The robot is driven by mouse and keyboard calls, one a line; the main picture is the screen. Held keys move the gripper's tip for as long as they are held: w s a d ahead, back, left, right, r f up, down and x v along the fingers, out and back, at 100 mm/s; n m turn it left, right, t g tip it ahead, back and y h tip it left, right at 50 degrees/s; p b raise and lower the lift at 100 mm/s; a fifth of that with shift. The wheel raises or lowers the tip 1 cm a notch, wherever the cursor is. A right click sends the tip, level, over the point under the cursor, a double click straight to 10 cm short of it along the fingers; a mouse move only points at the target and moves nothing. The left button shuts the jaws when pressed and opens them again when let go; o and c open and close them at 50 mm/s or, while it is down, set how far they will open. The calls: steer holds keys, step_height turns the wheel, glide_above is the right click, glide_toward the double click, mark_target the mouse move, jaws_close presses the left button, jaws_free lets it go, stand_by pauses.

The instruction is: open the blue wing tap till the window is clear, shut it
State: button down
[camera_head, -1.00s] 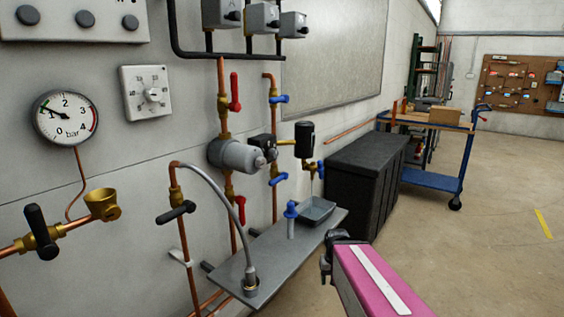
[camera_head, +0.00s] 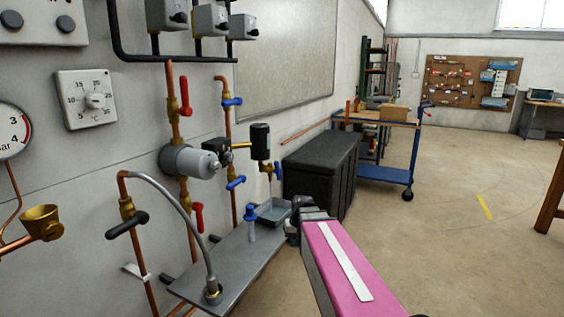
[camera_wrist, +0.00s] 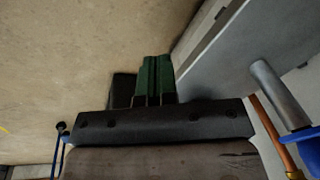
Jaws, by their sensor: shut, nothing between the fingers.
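A small blue-handled tap (camera_head: 277,169) sits on brass below a black cylinder (camera_head: 260,141) on the wall pipework. A thin pale streak hangs beneath it, above a grey tray (camera_head: 274,213). Blue levers also show on the copper pipe, one high (camera_head: 232,102) and one low (camera_head: 236,182). A window on the cylinder is too small to make out. My gripper (camera_head: 296,207) is shut and empty, just right of the tray in the picture and below the blue-handled tap, apart from it. In the wrist view a blue part (camera_wrist: 300,146) shows at the right edge; I cannot tell which.
A grey shelf (camera_head: 215,270) carries a blue-topped post (camera_head: 250,213) and a hose end. Red levers (camera_head: 185,97) and a grey pump (camera_head: 187,161) are at left. A black chest (camera_head: 322,168) and blue trolley (camera_head: 385,172) stand behind.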

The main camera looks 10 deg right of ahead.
steer(key=w+d+r+t+y, duration=0.1)
steer(key=w+d+r, duration=0.2)
steer(key=w+r, duration=0.6)
steer(key=w+d+r+n+t+y, duration=0.1)
steer(key=w+d+r+t+y, duration=0.2)
steer(key=r, duration=1)
steer(key=w+d+r, duration=0.3)
steer(key=w+r, duration=0.5)
steer(key=r, duration=0.3)
glide_toward(278, 171)
steer(key=w+d+f, duration=0.2)
steer(key=w+f, duration=0.1)
steer(key=w, duration=0.1)
steer(key=shift+w+a+f, duration=0.1)
steer(key=shift+a, duration=0.85)
steer(key=shift+w+a+f, duration=0.1)
steer(key=shift+a+f, duration=0.05)
steer(key=shift+a, duration=0.85)
steer(key=shift+s, duration=0.25)
steer(key=shift+a+n, duration=0.1)
steer(key=shift+n, duration=0.2)
